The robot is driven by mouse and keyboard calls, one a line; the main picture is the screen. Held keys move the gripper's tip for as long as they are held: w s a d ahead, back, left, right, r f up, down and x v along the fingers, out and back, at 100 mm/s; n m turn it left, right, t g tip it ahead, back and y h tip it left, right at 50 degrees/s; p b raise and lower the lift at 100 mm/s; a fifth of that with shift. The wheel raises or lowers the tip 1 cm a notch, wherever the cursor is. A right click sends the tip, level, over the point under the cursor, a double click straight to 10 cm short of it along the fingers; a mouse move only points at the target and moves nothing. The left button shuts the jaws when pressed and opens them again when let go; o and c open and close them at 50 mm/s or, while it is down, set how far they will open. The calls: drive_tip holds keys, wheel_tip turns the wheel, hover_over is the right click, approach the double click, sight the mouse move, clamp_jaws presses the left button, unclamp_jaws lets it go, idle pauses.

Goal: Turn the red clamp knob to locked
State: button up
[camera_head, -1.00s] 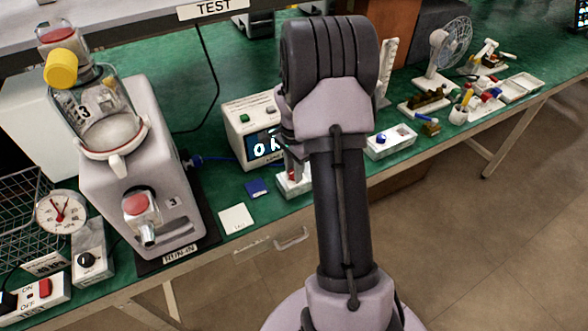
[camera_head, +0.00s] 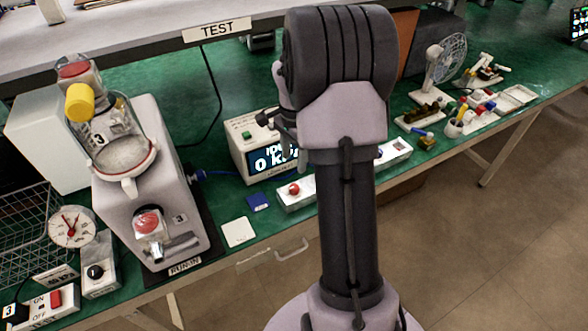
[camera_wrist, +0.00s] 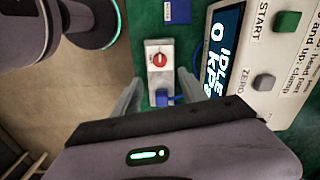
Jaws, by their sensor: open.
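The red clamp knob (camera_head: 294,189) sits on a low pale block (camera_head: 288,201) at the bench's front, before the tester. In the wrist view the knob (camera_wrist: 159,60) is round with a pale bar across it; its setting is too small to read. My gripper (camera_wrist: 159,78) is open, with one finger on each side of the block in the picture and nothing between them touching the knob that I can see. In the head view my gripper (camera_head: 283,127) is above and behind the knob, partly hidden by my arm. A blue part (camera_wrist: 163,98) sits at the block's lower end.
The tester (camera_head: 262,155) reads IDLE and 0 kPa, close to the gripper, with START (camera_wrist: 287,21) and ZERO (camera_wrist: 264,82) buttons. A canister pump (camera_head: 145,190) stands further left.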

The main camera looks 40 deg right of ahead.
wheel_tip(320, 180, up, 6)
drive_tip(key=shift+f+p, duration=0.1)
drive_tip(key=shift+p, duration=0.6)
